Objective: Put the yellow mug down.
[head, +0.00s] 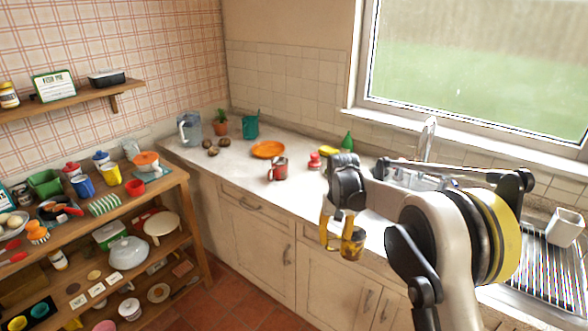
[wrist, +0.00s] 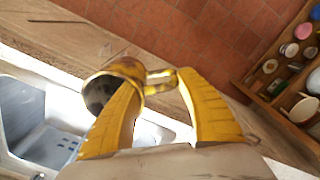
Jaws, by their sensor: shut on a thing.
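The yellow mug (head: 352,244) is held by my gripper (head: 335,238) in front of the counter's front edge in the head view. In the wrist view the mug (wrist: 126,68) is a worn, metallic yellow-brown cup with its dark opening turned to the left. Its handle (wrist: 160,74) lies between the yellow fingertips of my gripper (wrist: 160,86), which is shut on it. The mug is off any surface as far as I can tell. Its base is hidden.
The white counter (head: 222,160) has free room around an orange plate (head: 267,149) and a red mug (head: 279,169). A sink (wrist: 45,125) lies at left in the wrist view. A crowded wooden shelf unit (head: 190,232) stands at left.

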